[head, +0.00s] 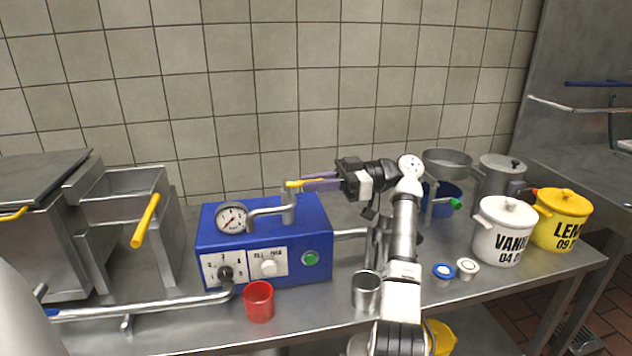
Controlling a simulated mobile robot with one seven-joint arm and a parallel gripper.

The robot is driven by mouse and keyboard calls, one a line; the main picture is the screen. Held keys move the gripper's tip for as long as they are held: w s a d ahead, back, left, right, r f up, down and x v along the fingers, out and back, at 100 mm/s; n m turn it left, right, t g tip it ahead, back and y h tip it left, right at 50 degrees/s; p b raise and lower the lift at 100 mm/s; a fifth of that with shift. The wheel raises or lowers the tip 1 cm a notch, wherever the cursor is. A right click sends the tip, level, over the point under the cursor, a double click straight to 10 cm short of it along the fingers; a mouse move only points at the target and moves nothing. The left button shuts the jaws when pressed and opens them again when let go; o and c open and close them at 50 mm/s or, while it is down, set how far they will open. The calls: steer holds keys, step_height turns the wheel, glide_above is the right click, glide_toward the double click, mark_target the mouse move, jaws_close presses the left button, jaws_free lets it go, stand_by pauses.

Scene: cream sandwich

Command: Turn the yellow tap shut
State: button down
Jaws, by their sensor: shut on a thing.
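The yellow tap (292,183) is a small yellow handle on top of the grey pipe that rises from the blue machine (215,242). My gripper (306,184) reaches in from the right with its purple fingers level and pointing left. It is shut on the tap's yellow handle. The fingers cover part of the handle. The pipe's spout bends down to the left, in front of the machine's top, beside a round gauge (231,219).
A red cup (259,302) stands in front of the machine, and a metal cup (366,291) stands near my arm. A white pot (503,232) and a yellow pot (563,220) stand at right. A yellow-handled lever (145,222) sticks out at left.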

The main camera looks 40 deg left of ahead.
stand_by(0.4)
steer(key=c, duration=1.4)
jaws_free()
steer(key=shift+o, duration=0.2)
